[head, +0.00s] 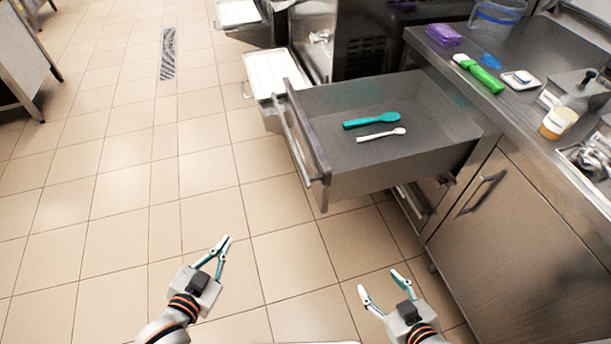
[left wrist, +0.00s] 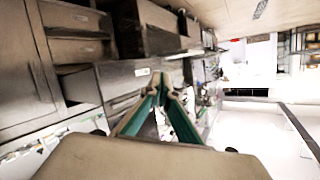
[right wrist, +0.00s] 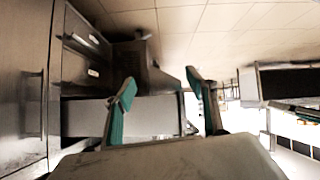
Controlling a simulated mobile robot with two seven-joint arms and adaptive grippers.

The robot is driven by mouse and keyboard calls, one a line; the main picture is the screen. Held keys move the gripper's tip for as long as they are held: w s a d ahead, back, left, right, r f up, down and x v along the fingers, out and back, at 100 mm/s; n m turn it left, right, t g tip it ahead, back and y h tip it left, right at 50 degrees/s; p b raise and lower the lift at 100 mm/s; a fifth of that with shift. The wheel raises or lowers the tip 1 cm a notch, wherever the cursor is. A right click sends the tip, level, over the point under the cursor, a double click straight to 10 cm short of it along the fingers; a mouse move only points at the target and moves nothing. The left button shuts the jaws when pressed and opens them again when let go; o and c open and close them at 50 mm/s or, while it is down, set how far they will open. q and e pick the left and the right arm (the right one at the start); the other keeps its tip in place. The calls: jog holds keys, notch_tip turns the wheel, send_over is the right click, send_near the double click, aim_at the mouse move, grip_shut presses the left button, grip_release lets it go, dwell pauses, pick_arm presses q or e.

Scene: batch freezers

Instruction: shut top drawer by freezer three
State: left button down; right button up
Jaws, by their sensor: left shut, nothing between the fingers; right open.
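The top drawer (head: 350,183) is pulled far out from the steel counter in the head view. A teal spatula (head: 371,120) and a white spoon (head: 381,135) lie inside it. Its handle (head: 291,140) runs along the front panel, which faces left. My left gripper (head: 222,245) is shut and empty, over the floor below and left of the drawer. My right gripper (head: 382,282) is open and empty, below the drawer and left of the cabinet door. Neither gripper touches the drawer. The drawer's outside also shows between my fingers in the right wrist view (right wrist: 152,115).
A cabinet door (head: 520,245) stands right of the drawer. The counter top holds a purple stack (head: 443,35), a green-handled tool (head: 481,76) and a jar (head: 557,123). A white-topped open drawer (head: 272,72) stands beyond. The tiled floor on the left is clear.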

pick_arm(q)
jog(key=w+d+r+m+t+h+b, duration=0.25)
jog(key=w+r+m, duration=0.2)
jog(key=w, duration=0.25)
jog(key=m+g+h+b, duration=0.8)
jog(key=m+g+h, duration=0.35)
jog(key=m, duration=0.95)
send_near(319, 185)
jog(key=shift+y, duration=0.4)
jog(key=x, duration=0.5)
jog(key=shift+d+r, duration=0.3)
jog(key=shift+w+d, duration=0.15)
jog(key=shift+d, duration=0.4)
pick_arm(e)
jog(key=shift+n, duration=0.3)
jog(key=f, duration=0.1)
jog(key=w+f, duration=0.1)
jog(key=f, duration=0.2)
jog(key=shift+w+a+f, duration=0.15)
jog(key=shift+w+a, duration=0.25)
jog(key=shift+w, duration=0.1)
pick_arm(q)
jog(key=shift+d+r, duration=0.1)
jog(key=shift+d, duration=0.05)
pick_arm(e)
jog(key=shift+d, duration=0.1)
